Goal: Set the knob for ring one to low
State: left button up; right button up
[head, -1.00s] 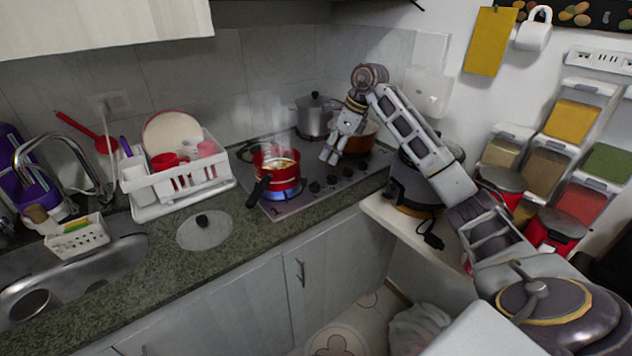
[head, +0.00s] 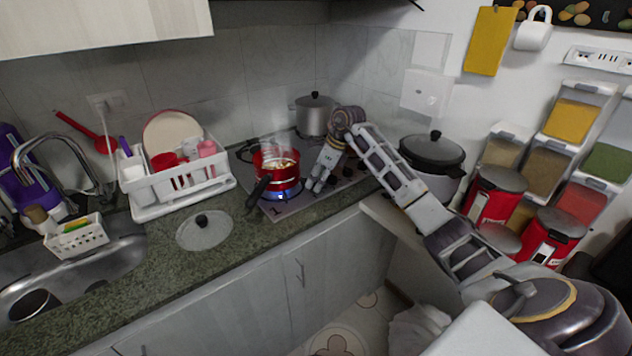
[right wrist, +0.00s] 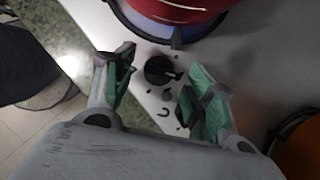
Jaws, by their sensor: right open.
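The cooktop (head: 300,209) is set in the counter, with a red pot (head: 275,163) steaming over a lit blue burner at its front left. My right gripper (head: 318,184) is low over the cooktop's front edge, just right of the red pot, and covers some knobs there. In the right wrist view it is open, with its green-lined fingers apart. A round black knob (right wrist: 158,70) lies between and beyond the fingertips, below the red pot; I see no clear contact. My left gripper is not in view.
A grey pot (head: 313,117) stands at the back of the cooktop. A dark lidded cooker (head: 432,155) stands right of my right forearm. A glass lid (head: 204,232) and a white dish rack (head: 182,190) are on the counter to the left.

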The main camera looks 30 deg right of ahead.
jog(key=shift+w+a+f, duration=0.15)
jog(key=shift+f, duration=0.35)
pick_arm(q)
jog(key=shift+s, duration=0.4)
pick_arm(e)
jog(key=shift+f, duration=0.15)
jog(key=c, duration=1)
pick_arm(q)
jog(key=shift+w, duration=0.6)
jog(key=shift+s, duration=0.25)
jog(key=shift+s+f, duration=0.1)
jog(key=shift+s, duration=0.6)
